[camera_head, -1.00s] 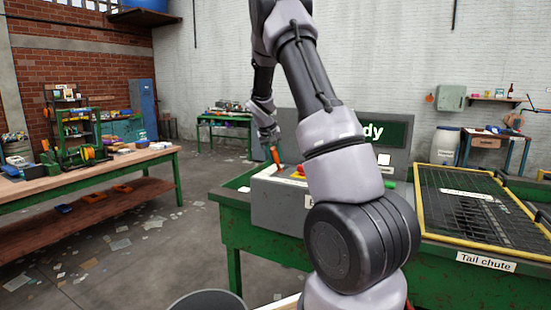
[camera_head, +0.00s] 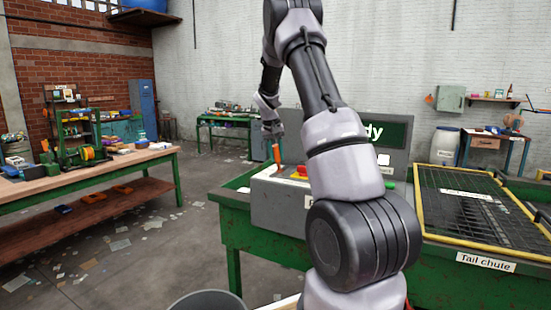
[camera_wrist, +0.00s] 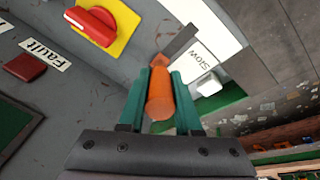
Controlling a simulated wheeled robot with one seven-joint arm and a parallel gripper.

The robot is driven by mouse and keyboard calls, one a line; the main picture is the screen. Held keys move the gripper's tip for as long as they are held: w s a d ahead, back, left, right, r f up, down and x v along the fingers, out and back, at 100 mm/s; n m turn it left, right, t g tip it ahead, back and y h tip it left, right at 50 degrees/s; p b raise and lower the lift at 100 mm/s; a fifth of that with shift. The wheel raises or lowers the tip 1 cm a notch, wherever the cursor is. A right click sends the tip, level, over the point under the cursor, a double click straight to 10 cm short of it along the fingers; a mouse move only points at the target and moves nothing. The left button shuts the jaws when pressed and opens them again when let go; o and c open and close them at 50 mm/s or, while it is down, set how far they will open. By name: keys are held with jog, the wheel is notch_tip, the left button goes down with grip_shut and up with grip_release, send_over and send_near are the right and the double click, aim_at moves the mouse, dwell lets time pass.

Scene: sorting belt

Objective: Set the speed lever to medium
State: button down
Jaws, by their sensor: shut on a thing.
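The speed lever has an orange grip (camera_wrist: 160,97), and in the wrist view my gripper (camera_wrist: 160,92) is shut on it, with one green finger on each side. In the head view the orange grip (camera_head: 277,154) shows at the left end of the control box, below my gripper (camera_head: 274,141). A dark slot (camera_wrist: 181,42) runs past the lever's base. A white plate beside it reads "Slow" (camera_wrist: 200,59). No medium mark can be read in either view. The finger contact is too small to see in the head view.
A red knob on a yellow plate (camera_wrist: 123,17), a "Fault" label (camera_wrist: 45,54) and a dark red button (camera_wrist: 25,67) are on the same panel. The grey control box (camera_head: 275,209) stands on a green bench beside the yellow-framed tail chute (camera_head: 481,251).

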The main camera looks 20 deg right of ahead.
jog(key=shift+w+d+r+g+y, duration=0.25)
jog(key=shift+w+d+g+y, duration=0.65)
jog(key=shift+d+g+y, duration=0.4)
jog(key=shift+a, duration=0.15)
jog(key=c, duration=0.6)
grip_release()
jog(key=shift+r, duration=0.1)
notch_tip(320, 180, up, 11)
jog(key=shift+f, duration=0.2)
jog(key=shift+w, duration=0.1)
